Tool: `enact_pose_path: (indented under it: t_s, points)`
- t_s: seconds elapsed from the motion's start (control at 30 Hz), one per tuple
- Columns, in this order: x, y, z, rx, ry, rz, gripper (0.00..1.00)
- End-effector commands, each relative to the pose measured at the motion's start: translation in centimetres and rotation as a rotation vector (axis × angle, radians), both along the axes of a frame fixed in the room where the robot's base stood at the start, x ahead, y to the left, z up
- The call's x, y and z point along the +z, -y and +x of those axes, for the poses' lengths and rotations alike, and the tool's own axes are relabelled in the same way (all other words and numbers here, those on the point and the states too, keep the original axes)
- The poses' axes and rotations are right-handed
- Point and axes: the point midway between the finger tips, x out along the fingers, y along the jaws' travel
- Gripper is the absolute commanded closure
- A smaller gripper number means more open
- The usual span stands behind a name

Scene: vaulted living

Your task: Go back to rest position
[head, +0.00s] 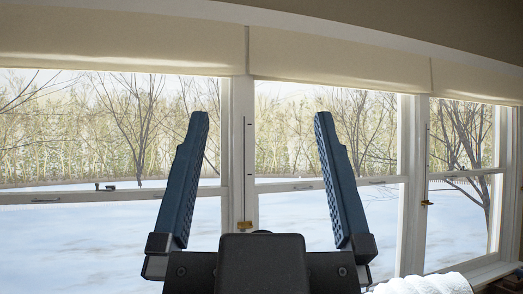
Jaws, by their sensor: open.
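My gripper (260,122) is in the lower middle of the head view, its two dark blue fingers pointing up. The fingers are wide apart and nothing is between them. Behind it are windows, and the gripper touches nothing that I can see.
A row of white-framed windows (241,150) spans the view, with snow and bare trees outside. Cream blinds (330,58) hang across the top. A white ribbed object (425,284) shows at the lower right edge, partly cut off. No floor is visible.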

Motion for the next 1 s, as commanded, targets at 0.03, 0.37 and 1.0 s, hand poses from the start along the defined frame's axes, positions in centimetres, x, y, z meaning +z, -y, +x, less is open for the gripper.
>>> enact_pose_path:
  t_s: [0.03, 0.37, 1.0]
  points:
    - [0.0, 0.0, 0.1, -0.001, -0.002, -0.001, 0.00]
    - [2.8, 0.0, 0.2, -0.002, -0.005, -0.002, 0.00]
    - [6.5, -0.1, 0.2, -0.002, -0.006, -0.003, 0.00]
